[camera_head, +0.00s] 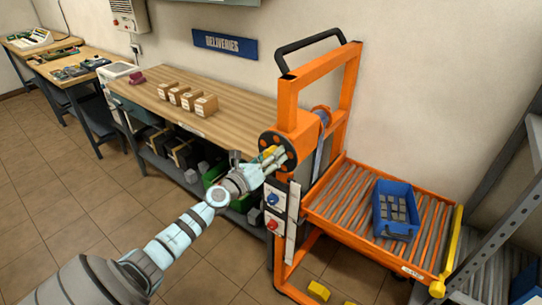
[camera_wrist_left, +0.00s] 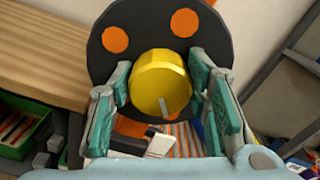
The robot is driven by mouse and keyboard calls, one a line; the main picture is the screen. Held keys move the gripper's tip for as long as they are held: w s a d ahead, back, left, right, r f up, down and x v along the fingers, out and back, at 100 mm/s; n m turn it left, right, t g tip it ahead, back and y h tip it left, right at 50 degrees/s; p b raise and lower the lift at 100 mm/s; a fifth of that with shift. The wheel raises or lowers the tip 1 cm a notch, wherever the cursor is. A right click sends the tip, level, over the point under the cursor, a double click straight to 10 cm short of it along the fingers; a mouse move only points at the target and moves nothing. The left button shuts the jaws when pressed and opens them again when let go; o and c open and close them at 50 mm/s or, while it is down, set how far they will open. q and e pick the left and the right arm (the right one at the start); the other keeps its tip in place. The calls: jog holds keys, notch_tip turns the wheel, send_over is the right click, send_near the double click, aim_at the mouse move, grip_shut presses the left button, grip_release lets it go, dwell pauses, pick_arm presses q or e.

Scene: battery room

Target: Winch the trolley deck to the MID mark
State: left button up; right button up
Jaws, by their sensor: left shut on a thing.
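The orange trolley (camera_head: 290,105) stands right of the bench. Its roller deck (camera_head: 345,205) sticks out to the right and carries a blue bin (camera_head: 396,228) of grey blocks. The winch wheel (camera_head: 268,143) is a dark disc with orange spots on the mast; it also shows in the left wrist view (camera_wrist_left: 118,68). My left gripper (camera_head: 270,160) is shut on the wheel's yellow crank knob (camera_wrist_left: 160,84), with a finger on each side of it. A white strip (camera_head: 293,222) runs down the mast below; its marks are too small to read. My right gripper is not in view.
A wooden bench (camera_head: 235,115) with several small boxes stands at the left. A white plate with blue and red knobs (camera_head: 272,212) sits below the wheel. A grey metal rack (camera_head: 490,195) stands close on the right. Floor at lower left is clear.

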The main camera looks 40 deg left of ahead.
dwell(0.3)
pick_arm(q)
jog(key=o, duration=1.2)
jog(key=shift+c, duration=0.2)
jog(key=s, duration=1.2)
jog(key=shift+d, duration=0.1)
